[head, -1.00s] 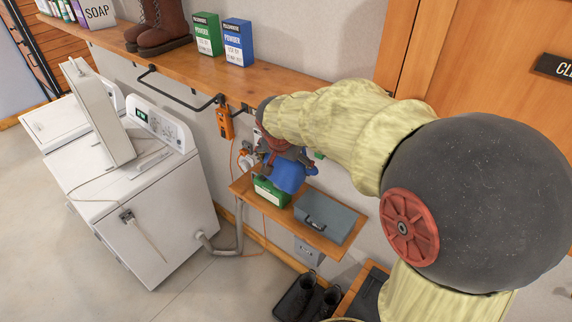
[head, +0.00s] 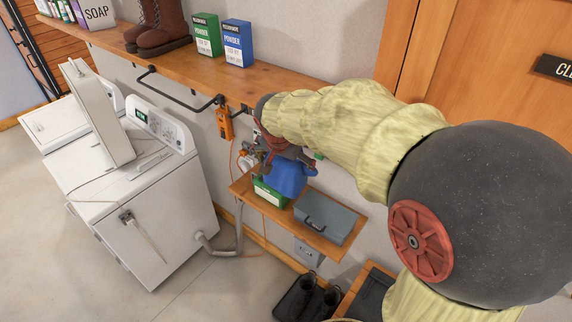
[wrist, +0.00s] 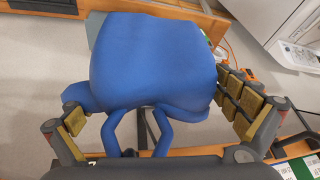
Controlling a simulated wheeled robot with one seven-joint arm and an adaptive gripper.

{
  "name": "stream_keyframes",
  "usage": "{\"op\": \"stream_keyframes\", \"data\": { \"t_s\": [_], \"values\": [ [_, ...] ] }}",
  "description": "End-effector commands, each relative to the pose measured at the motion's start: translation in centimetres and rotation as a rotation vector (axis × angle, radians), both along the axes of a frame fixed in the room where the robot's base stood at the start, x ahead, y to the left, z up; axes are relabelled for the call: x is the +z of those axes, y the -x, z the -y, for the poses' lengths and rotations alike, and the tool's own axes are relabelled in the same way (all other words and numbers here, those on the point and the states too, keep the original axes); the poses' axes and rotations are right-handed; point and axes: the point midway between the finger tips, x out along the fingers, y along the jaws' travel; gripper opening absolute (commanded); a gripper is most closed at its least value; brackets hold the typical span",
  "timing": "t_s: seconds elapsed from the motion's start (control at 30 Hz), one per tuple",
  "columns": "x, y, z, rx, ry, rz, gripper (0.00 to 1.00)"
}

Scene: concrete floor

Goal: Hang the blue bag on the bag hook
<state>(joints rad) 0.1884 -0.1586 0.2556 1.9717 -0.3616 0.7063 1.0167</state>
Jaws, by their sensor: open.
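The blue bag (head: 287,178) is below my gripper (head: 278,150), in front of the wall and just above the small lower shelf. In the wrist view the bag (wrist: 150,62) fills the middle, with its two handle straps running toward the bottom edge. A dark bar (wrist: 145,126) shows between the straps. I cannot tell whether it is the bag hook or whether the straps are around it. My gripper and arm hide the bag's top in the head view.
The wooden lower shelf (head: 246,187) bears a green box (head: 268,195) and a grey case (head: 326,219). A long upper shelf (head: 285,79) has a black rail (head: 183,97) below it. An orange tool (head: 225,124) hangs beside it. A white washer (head: 165,205) stands at left.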

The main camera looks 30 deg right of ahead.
Motion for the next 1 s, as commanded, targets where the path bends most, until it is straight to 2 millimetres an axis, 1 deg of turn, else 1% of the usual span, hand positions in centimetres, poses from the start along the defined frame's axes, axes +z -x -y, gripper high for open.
{"op": "stream_keyframes", "data": {
  "t_s": [0.03, 0.3, 0.5, 0.7, 0.87, 1.0],
  "values": [
    [1.0, 0.1, -0.3, 0.002, 0.001, 0.007, 1.0],
    [5.9, 1.9, -1.9, 0.003, 0.001, 0.008, 1.0],
    [8.6, 3.0, -2.8, 0.003, 0.001, 0.006, 1.0],
    [9.6, 3.4, -3.1, 0.002, 0.001, 0.004, 1.0],
    [9.7, 3.5, -3.2, 0.004, 0.002, 0.001, 1.0],
    [9.7, 3.4, -3.2, 0.071, 0.025, -0.019, 1.0]
  ]
}}
